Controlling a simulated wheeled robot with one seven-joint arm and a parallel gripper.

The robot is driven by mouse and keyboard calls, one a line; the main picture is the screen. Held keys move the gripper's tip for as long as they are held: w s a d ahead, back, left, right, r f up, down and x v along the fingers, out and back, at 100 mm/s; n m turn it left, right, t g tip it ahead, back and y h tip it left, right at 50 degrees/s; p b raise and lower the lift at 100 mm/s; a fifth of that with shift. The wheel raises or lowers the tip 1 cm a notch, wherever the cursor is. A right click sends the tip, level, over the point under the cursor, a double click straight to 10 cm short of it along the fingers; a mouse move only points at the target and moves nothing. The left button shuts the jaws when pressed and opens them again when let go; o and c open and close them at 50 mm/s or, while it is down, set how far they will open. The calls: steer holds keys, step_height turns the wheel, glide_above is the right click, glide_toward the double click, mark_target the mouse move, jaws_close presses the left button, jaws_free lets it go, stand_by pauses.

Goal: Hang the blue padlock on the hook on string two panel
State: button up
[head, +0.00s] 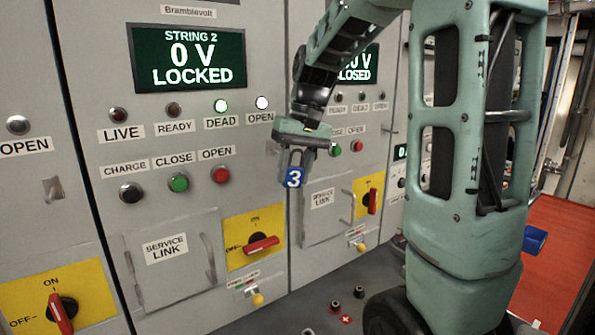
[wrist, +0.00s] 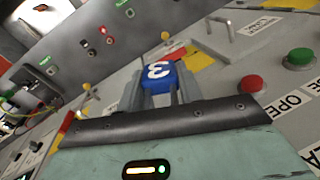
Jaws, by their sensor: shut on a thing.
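The blue padlock with a white 3 (head: 294,178) hangs below my gripper (head: 297,163) in the head view. My gripper is shut on it and points down, in front of the right edge of the string two panel (head: 100,75). In the wrist view the padlock (wrist: 158,78) sits between the fingers, its 3 upside down. A small grey fitting (head: 272,148) beside my gripper may be the panel's hook; my gripper partly covers that area and I cannot tell. The padlock's shackle is not clear. I see no contact between padlock and panel.
The string two panel carries a lit "0 V LOCKED" display (head: 190,58), a red open button (head: 221,175), a service link door (head: 172,262) and a red rotary switch (head: 262,244). A small yellow knob (head: 257,299) sits low. My arm covers the right side.

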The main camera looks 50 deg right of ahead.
steer(key=shift+w+d+f+p, duration=0.2)
steer(key=shift+w+d, duration=0.1)
steer(key=shift+w, duration=0.85)
steer(key=shift+w+d+f+p, duration=0.1)
steer(key=shift+w+d+p, duration=0.15)
steer(key=shift+w, duration=0.95)
steer(key=shift+w+d+f+p, duration=0.15)
steer(key=shift+w+d, duration=0.2)
steer(key=shift+w, duration=0.8)
steer(key=shift+w, duration=0.1)
steer(key=o, duration=1.1)
steer(key=shift+r, duration=0.1)
steer(key=v, duration=0.5)
steer(key=b+v, duration=0.1)
steer(key=v, duration=0.5)
steer(key=b+v, duration=0.1)
steer(key=v, duration=0.5)
steer(key=shift+s+d+r, duration=0.1)
steer(key=shift+s+r, duration=0.1)
steer(key=shift+s, duration=0.1)
